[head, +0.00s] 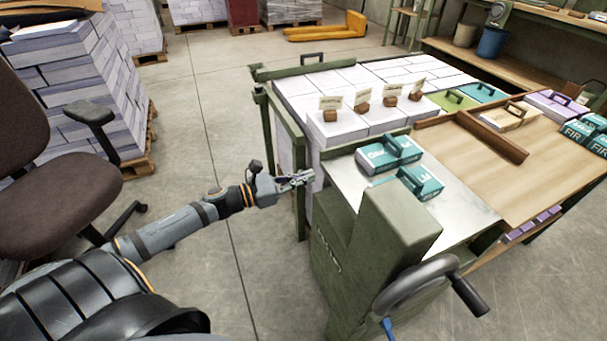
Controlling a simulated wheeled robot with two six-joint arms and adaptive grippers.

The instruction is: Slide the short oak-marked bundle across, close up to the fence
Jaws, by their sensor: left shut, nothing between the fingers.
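Teal-wrapped bundles with white lettering lie on a bare metal plate (455,212): one group (388,155) at its far left and another bundle (420,182) nearer me. The lettering is too small and partly hidden, so I cannot tell which is oak-marked. A brown wooden bar (486,136) stands along the left of the wooden tabletop and may be the fence; a green rail (355,145) runs behind the plate. My left gripper (305,177) is shut and empty, left of the plate, beside the green frame, apart from the bundles. My right gripper is not in view.
A green post (398,215) and a handwheel (415,290) stand in front of the plate. Paper stacks (350,85) with small cards on wooden blocks lie behind. More teal bundles (580,130) marked FIR lie at right. A chair (50,160) stands left; the floor between is clear.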

